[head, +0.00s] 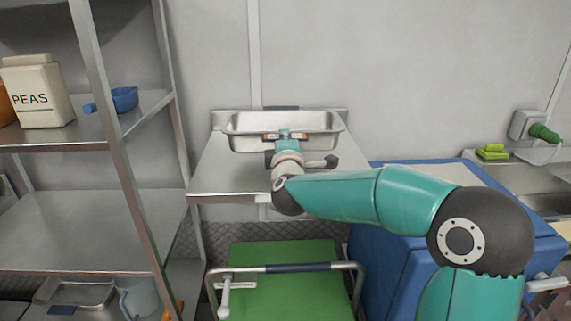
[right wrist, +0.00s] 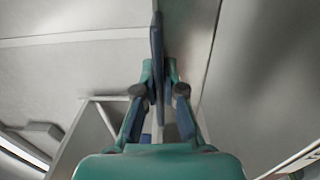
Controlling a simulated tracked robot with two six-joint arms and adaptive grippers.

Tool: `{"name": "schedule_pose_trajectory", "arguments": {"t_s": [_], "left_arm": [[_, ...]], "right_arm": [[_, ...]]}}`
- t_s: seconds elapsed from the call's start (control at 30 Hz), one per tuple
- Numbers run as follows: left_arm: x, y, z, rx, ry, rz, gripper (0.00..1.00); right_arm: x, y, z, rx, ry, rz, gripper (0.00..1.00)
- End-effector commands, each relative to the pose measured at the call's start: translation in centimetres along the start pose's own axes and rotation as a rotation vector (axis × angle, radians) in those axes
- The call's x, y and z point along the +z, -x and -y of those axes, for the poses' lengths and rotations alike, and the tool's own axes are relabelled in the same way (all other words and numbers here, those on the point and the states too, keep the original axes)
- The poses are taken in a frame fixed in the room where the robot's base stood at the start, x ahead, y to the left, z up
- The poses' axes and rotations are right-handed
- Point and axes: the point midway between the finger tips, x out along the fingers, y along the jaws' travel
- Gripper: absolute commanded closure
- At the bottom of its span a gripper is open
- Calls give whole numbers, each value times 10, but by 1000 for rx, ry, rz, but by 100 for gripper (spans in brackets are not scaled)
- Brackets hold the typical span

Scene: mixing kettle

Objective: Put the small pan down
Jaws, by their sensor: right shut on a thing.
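The small pan (head: 240,141) is a shallow rectangular steel tray in the head view. It is over the back of a small steel table (head: 222,172); I cannot tell whether it touches the top. My right gripper (head: 285,136) is at the middle of its near side and shut on it. Part of the pan's front is hidden by the gripper. My left gripper is out of view.
A steel shelf rack at the left holds a PEAS container (head: 35,92) and a blue scoop (head: 124,99). A green-topped cart (head: 285,290) stands in front of the table. A blue cabinet (head: 385,262) and a sink with a green sponge (head: 492,152) are at the right.

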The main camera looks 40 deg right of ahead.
Motion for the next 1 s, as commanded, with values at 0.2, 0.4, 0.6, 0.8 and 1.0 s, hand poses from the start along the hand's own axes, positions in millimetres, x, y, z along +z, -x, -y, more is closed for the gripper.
{"name": "schedule_pose_trajectory", "arguments": {"t_s": [0.2,0.4,0.6,0.8,1.0], "left_arm": [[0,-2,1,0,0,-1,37],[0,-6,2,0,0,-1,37],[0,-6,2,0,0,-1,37],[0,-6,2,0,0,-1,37],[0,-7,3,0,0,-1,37]], "right_arm": [[0,0,12,6,0,2,100],[0,1,40,4,3,1,100],[0,1,50,8,0,0,100],[0,1,50,7,-1,0,100],[-1,1,54,0,0,-1,74]]}}
